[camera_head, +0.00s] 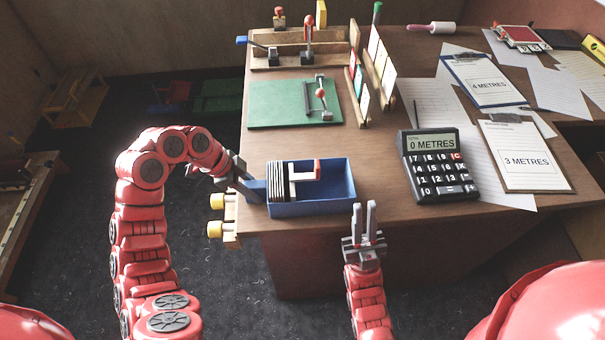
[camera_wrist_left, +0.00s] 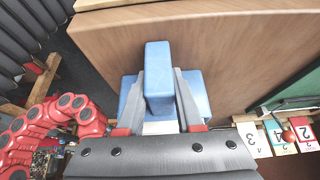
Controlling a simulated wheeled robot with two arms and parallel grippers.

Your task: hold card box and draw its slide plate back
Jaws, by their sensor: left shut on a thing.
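The blue card box (camera_head: 312,208) sits at the table's near left edge, with a stack of dark cards (camera_head: 277,180) in its left part. A pale slide plate (camera_head: 303,176) with a red-tipped upright handle (camera_head: 317,168) stands against the cards; the right part of the box looks empty. My left gripper (camera_head: 243,182) is shut on the blue tab (camera_head: 256,188) at the box's left end. The tab (camera_wrist_left: 159,75) shows between the fingers in the left wrist view. My right gripper (camera_head: 365,222) is open and empty, fingers pointing up, right of the box near the table's front edge.
A calculator (camera_head: 437,166) reading 0 METRES lies to the right of the box. A green mat (camera_head: 277,104) lies behind it, with upright card racks (camera_head: 376,66) nearby. Clipboards (camera_head: 525,157) and papers cover the right side. Yellow knobs (camera_head: 215,229) stick out at the table's left edge.

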